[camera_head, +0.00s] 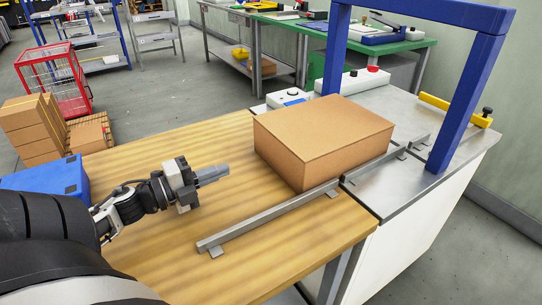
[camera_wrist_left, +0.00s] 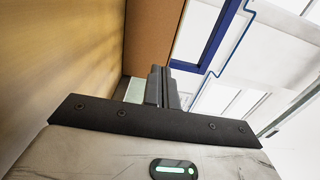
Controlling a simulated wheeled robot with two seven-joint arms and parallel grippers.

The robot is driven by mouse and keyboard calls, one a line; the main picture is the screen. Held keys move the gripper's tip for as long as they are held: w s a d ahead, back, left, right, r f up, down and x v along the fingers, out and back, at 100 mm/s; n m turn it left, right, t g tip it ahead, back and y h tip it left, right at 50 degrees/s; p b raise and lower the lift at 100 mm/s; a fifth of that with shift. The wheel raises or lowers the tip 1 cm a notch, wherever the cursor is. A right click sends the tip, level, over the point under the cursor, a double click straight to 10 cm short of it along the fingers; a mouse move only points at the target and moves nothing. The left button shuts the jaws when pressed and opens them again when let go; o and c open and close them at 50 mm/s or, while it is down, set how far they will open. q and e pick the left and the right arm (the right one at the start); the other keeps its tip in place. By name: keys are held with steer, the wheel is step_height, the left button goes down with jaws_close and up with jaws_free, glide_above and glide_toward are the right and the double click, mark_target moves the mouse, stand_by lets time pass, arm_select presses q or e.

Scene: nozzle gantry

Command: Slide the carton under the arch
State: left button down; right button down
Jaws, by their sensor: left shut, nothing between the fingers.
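A closed brown carton (camera_head: 322,138) lies flat across the seam between the wooden table and the steel counter. Its near right side runs along a low metal rail (camera_head: 270,214). The blue arch (camera_head: 467,95) stands on the counter just beyond the carton; I cannot tell whether the carton's front edge is between its posts. My left gripper (camera_head: 222,171) is shut and empty, a short gap left of the carton's near face, pointing at it. In the left wrist view its fingers (camera_wrist_left: 163,88) show below the carton (camera_wrist_left: 152,38), with the arch (camera_wrist_left: 207,40) to the right. My right gripper is out of view.
The wooden table (camera_head: 130,160) is bare around my left gripper. A blue box (camera_head: 45,178) sits at its left edge. A white control box with a red button (camera_head: 352,80) stands behind the carton. A yellow bar (camera_head: 452,108) lies beyond the arch on the steel counter (camera_head: 400,185).

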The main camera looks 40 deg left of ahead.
mark_target(277, 150)
arm_select(q)
steer(key=x, duration=1.2)
steer(key=shift+w+d, duration=0.1)
steer(key=shift+w, duration=0.2)
